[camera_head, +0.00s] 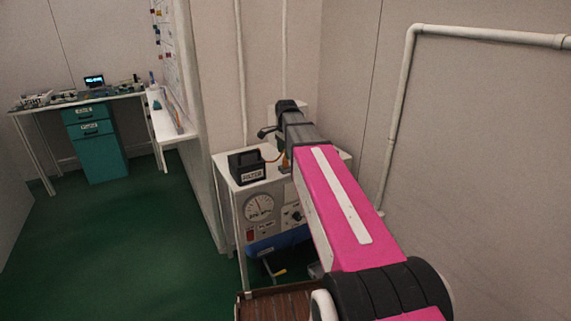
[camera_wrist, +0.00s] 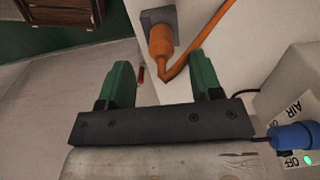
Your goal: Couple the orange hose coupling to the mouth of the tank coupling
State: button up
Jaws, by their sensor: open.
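The orange hose coupling (camera_wrist: 161,42) shows in the wrist view, with one end against a grey block (camera_wrist: 156,16). Its orange hose (camera_wrist: 205,38) bends beside it and runs to the upper right. My gripper (camera_wrist: 160,60) is open, its two green fingers spread wide. The coupling appears in the gap just past the fingertips; nothing is held. Whether a finger touches it I cannot tell. I cannot make out the tank coupling or its mouth in either view. In the head view my arm hides the fingers, and only a bit of orange hose (camera_head: 277,157) shows.
A black box labelled FILTER (camera_head: 246,166) stands on a white gauge cabinet (camera_head: 228,186). In the wrist view a blue plug (camera_wrist: 289,138) with a black cable sits at a grey box (camera_wrist: 304,85) marked AIR. A wall pipe (camera_head: 401,108) runs at right. Green floor (camera_head: 110,240) is clear at left.

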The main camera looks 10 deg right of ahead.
aim_at(285, 163)
jog(key=shift+a+f, duration=0.1)
jog(key=shift+f, duration=2.2)
jog(key=c, duration=1)
